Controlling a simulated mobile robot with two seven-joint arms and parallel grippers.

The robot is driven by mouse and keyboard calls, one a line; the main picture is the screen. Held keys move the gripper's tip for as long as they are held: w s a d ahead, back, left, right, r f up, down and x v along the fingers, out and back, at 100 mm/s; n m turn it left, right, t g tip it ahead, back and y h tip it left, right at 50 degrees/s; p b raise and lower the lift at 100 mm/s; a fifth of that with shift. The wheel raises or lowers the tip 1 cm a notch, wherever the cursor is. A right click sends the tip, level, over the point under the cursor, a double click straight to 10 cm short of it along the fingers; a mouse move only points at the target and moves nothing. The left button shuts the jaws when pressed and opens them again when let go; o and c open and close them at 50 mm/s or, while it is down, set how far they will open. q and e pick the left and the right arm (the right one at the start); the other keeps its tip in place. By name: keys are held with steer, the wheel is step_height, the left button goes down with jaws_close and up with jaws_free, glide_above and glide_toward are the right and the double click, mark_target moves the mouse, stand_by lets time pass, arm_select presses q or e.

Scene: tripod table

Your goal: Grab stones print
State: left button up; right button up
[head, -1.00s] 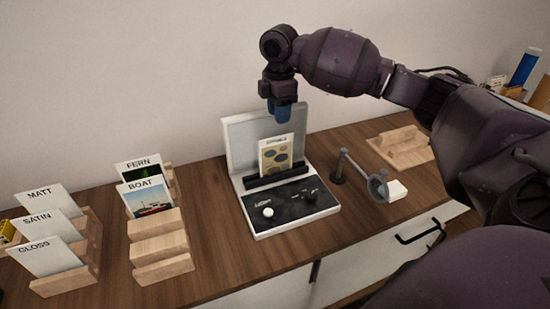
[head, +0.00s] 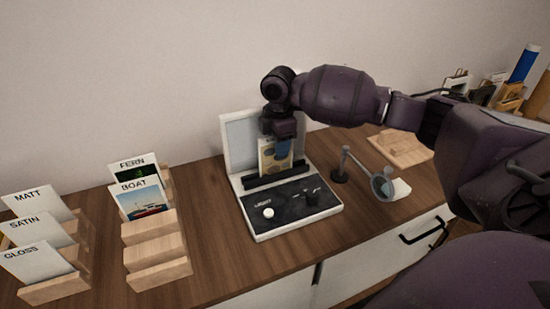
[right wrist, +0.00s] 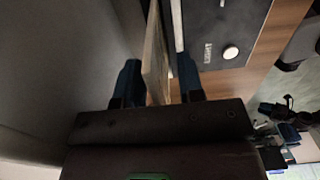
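The stones print (head: 266,160) is a cream card with dark and tan stone shapes. It stands upright in the black slot of the light box (head: 311,224), in front of the raised pale panel. My right gripper (head: 281,150) is lowered over the top of the card and hides its label and right part. In the right wrist view the card (right wrist: 155,52) stands edge-on between the two blue fingers of the gripper (right wrist: 160,80). My left gripper is not in view.
Wooden racks hold the fern (head: 131,166) and boat (head: 141,200) prints and the matt (head: 33,207), satin (head: 30,231) and gloss (head: 38,264) cards at left.

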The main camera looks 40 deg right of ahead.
steer(key=shift+r, duration=0.1)
jaws_close()
steer(key=shift+r, duration=0.1)
